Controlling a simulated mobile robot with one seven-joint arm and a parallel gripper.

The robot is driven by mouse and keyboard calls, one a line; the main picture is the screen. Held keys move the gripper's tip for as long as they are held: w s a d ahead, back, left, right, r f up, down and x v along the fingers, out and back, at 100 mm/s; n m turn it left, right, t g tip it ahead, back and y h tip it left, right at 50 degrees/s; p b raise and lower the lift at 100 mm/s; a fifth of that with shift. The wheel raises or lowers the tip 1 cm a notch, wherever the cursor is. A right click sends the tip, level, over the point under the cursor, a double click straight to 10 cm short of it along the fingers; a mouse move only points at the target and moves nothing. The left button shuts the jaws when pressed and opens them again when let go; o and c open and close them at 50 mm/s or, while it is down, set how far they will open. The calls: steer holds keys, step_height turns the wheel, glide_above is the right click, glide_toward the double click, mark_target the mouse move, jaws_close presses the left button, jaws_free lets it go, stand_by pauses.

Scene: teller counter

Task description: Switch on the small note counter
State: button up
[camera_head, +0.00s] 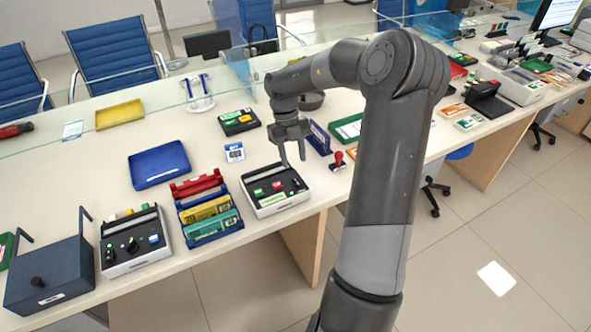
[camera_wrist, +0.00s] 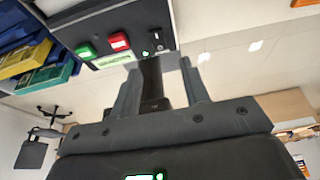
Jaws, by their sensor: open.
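A small grey-and-white machine with a black top panel (camera_head: 275,190), which I take for the small note counter, sits at the counter's front edge. In the wrist view its panel (camera_wrist: 115,20) carries a green button (camera_wrist: 86,51), a red button (camera_wrist: 119,41) and a small switch-like part (camera_wrist: 157,38) with a tiny green light beside it. My gripper (camera_head: 293,161) is open and empty, fingers down over the back right of this machine. In the wrist view the gripper (camera_wrist: 160,68) is near the switch end of the panel; I cannot tell whether it touches.
A rack (camera_head: 213,238) of red, yellow and teal items stands left of the machine. Farther left are another device with knobs (camera_head: 135,248) and a dark blue box (camera_head: 48,275). A red-handled stamp (camera_head: 338,159) is close on the right. A blue tray (camera_head: 160,165) lies behind.

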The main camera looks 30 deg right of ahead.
steer(key=shift+v, duration=1.85)
